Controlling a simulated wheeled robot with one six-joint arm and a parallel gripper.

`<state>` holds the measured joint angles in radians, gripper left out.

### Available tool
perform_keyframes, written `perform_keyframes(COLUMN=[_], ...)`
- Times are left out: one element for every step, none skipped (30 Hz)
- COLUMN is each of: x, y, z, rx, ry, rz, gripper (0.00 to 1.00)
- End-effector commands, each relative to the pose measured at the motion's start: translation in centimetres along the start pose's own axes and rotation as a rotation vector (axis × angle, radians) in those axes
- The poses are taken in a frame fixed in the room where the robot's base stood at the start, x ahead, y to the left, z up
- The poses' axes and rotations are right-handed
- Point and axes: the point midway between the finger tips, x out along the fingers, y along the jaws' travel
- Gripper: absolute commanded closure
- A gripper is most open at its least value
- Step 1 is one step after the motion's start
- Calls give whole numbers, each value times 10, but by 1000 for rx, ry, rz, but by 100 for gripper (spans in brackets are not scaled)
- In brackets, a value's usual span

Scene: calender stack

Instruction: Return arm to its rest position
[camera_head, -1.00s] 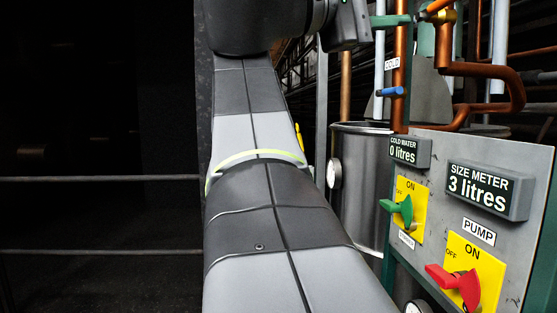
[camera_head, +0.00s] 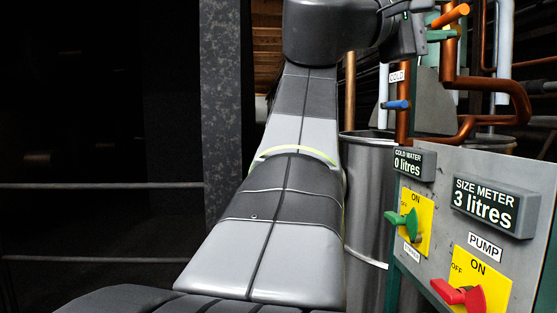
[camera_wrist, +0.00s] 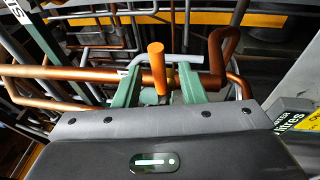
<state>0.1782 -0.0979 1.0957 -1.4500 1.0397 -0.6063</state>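My gripper (camera_head: 440,35) is at the top right of the head view, partly cut off by the frame edge, beside copper pipes. In the wrist view its two green fingers (camera_wrist: 159,88) stand apart. An orange handle (camera_wrist: 157,68) shows between them with a gap on each side; contact with it is not visible. The same orange handle (camera_head: 450,15) shows at the top of the head view. My grey arm rises through the middle of the head view and bends right at the top.
A grey panel (camera_head: 410,265) at right carries a green lever (camera_head: 405,222), a red lever (camera_head: 462,296) and a size meter (camera_head: 492,206) reading 3 litres. The cold water meter (camera_head: 407,162) reads 0 litres. A metal tank (camera_head: 368,215) stands close right of my arm. A dark pillar (camera_head: 228,110) stands left.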

Motion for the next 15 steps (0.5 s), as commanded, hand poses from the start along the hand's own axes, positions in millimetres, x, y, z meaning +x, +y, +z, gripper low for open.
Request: perform_keyframes(x=[7, 11, 15, 18, 21, 25, 28, 30, 33, 35, 36, 38, 39, 40, 41], y=[1, 1, 1, 1, 1, 1, 1, 1, 1, 1, 1, 1, 1, 1, 1], z=[0, 0, 0, 1, 1, 1, 0, 0, 0, 0, 0, 0, 0, 0, 0], rx=[-2, -2, -1, -1, -1, -1, -1, -1, -1, -1, -1, -1, -1, 0, 0], ry=[-4, -4, -3, -3, -3, -3, -2, -2, -2, -2, -1, -1, 0, 0, 0], rz=[0, -1, 0, 0, 0, 0, 0, 0, 0, 0, 1, 1, 1, 1, 1], gripper=[63, 63, 63, 63, 63, 63, 63, 63, 63, 63, 63, 63, 63, 63, 63])
